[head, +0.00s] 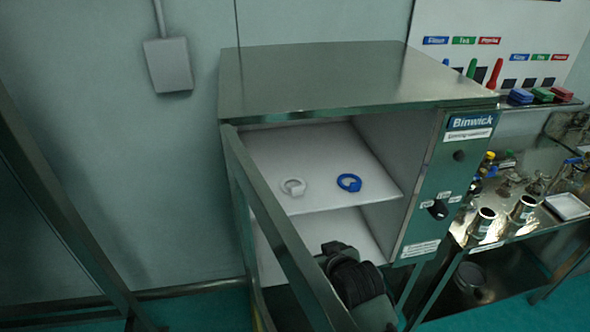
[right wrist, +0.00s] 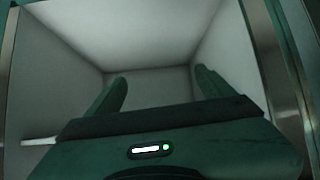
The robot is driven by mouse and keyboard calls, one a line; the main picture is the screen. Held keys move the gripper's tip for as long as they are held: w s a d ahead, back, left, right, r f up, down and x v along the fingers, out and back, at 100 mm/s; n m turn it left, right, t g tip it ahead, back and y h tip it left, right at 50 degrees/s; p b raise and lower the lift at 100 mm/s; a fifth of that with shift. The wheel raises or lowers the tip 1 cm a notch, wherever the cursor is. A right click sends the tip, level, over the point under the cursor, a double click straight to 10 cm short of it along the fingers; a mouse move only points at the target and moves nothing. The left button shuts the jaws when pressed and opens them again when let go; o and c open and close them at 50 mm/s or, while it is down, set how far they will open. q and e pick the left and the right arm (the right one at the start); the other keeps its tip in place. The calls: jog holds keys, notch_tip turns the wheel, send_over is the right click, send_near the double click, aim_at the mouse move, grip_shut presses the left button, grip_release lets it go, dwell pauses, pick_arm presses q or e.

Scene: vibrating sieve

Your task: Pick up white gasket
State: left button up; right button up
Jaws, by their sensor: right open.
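The white gasket (head: 293,187) is a small ring with a tab, lying on the upper shelf of the open metal cabinet, toward the left. My right gripper (head: 338,258) is in front of the cabinet, lower than the gasket and apart from it; its fingertips are hard to make out in the head view. In the right wrist view its two fingers (right wrist: 160,88) are spread with nothing between them, facing a pale interior. The gasket does not show in that view. My left gripper is not in view.
A blue gasket (head: 349,183) lies right of the white one on the shelf (head: 322,203). A slanted metal frame (head: 285,235) stands before the cabinet's left front. The control panel (head: 440,190) flanks the opening. A bench (head: 490,245) with glassware stands right.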

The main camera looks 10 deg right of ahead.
aim_at(298, 189)
jog(key=w+r+t, duration=0.1)
jog(key=w+r, duration=0.2)
jog(key=w+a+r+t, duration=0.1)
jog(key=w+r, duration=0.2)
jog(key=r, duration=0.1)
jog(key=w+r+t, duration=0.1)
jog(key=w+r, duration=0.2)
jog(key=r, duration=0.1)
jog(key=shift+w+a+r+p, duration=0.2)
jog(key=shift+a+p, duration=0.1)
jog(key=shift+a, duration=0.1)
jog(key=shift+w+f, duration=0.1)
jog(key=shift+w, duration=0.25)
jog(key=shift+p+x, duration=1.3)
jog(key=shift+x, duration=0.9)
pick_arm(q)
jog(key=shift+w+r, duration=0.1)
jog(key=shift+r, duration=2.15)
pick_arm(e)
jog(key=shift+w+a+f, duration=0.2)
jog(key=shift+w+f, duration=0.25)
jog(key=shift+w, duration=0.25)
jog(key=c, duration=1.4)
